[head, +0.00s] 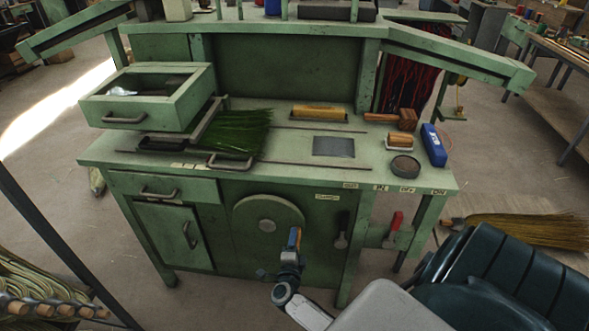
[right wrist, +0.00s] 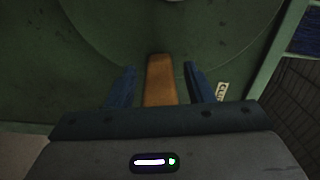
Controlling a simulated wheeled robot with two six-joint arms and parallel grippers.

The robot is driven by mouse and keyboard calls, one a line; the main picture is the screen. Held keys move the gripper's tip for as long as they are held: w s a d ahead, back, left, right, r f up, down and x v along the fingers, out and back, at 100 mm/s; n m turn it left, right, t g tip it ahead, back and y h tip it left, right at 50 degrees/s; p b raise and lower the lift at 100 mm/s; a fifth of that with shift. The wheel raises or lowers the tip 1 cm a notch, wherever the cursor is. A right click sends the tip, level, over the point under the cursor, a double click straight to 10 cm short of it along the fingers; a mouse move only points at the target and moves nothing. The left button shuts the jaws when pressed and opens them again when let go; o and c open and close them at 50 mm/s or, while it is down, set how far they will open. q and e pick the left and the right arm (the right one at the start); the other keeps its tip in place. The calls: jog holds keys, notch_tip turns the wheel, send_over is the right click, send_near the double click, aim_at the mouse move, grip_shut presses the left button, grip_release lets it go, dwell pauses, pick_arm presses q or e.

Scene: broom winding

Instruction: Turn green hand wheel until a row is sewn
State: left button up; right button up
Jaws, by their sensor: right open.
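The green hand wheel (head: 262,212) is a round disc on the front of the green workbench. It also fills much of the right wrist view (right wrist: 130,35). Its wooden handle (right wrist: 160,80) stands out from the wheel's face. My right gripper (head: 294,239) is at the wheel's lower right edge. In the right wrist view its two blue fingers (right wrist: 161,86) are open, one on each side of the handle with gaps between. A green broom head (head: 238,131) lies on the bench top by a metal clamp. My left gripper is not in view.
A red lever (head: 394,224) and a black lever (head: 342,230) are on the bench front, right of the wheel. A dark green chair (head: 510,270) stands close at lower right. A blue box (head: 433,145) and wooden blocks sit on the bench top.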

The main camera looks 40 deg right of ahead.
jog(key=shift+s+a+f, duration=0.1)
jog(key=shift+s+a, duration=0.2)
jog(key=shift+a, duration=0.05)
jog(key=b+v, duration=0.2)
jog(key=v, duration=0.8)
jog(key=s+a+f+n+y, duration=0.2)
jog(key=s+f+n+y, duration=0.15)
jog(key=f+n, duration=0.35)
jog(key=s+a+f+n+g+y, duration=0.1)
jog(key=s+a+f+n+y, duration=0.3)
jog(key=f, duration=0.6)
jog(key=s+a+f+n+y, duration=0.1)
jog(key=s+f+n+y, duration=0.1)
jog(key=f+n+y, duration=0.45)
jog(key=s+d+f+n+g, duration=0.1)
jog(key=s+f+n+g, duration=0.2)
jog(key=s+f, duration=0.2)
jog(key=s+d+f+n+g, duration=0.1)
jog(key=s+f+n+g, duration=0.2)
jog(key=s, duration=0.9)
jog(key=s+d+f+n+g+h, duration=0.1)
jog(key=s+f+n+g, duration=0.2)
jog(key=s+f, duration=0.4)
jog(key=shift+s, duration=1.2)
